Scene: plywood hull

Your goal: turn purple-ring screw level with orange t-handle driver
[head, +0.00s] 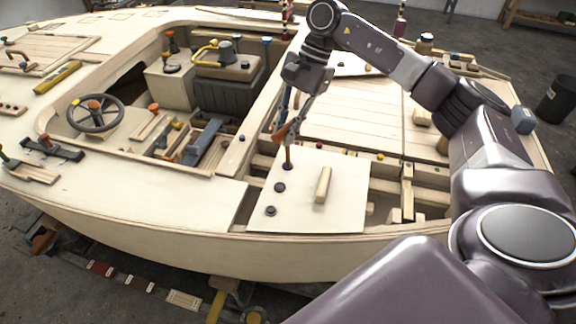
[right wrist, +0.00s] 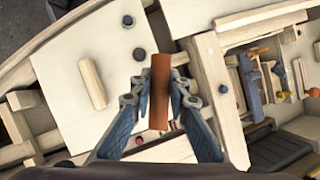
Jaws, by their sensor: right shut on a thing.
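My right gripper (head: 283,131) is shut on the orange t-handle driver (head: 288,153), above a pale hatch panel (head: 335,207). The driver stands roughly upright, its lower end at a dark screw spot (head: 287,167) near the panel's upper left corner. I cannot tell whether it is seated. In the right wrist view, the orange-brown handle (right wrist: 160,92) lies between the two blue-grey fingertips and hides what is below it. Two other dark screws, the middle one (head: 279,187) and the near one (head: 270,211), are on the panel. No purple ring can be made out. My left gripper is out of view.
A wooden bar (head: 323,185) stands up from the panel, right of the screws. Open framed bays (head: 408,190) lie to its right. A steering wheel (head: 95,113) and the cockpit with tools and blocks are left.

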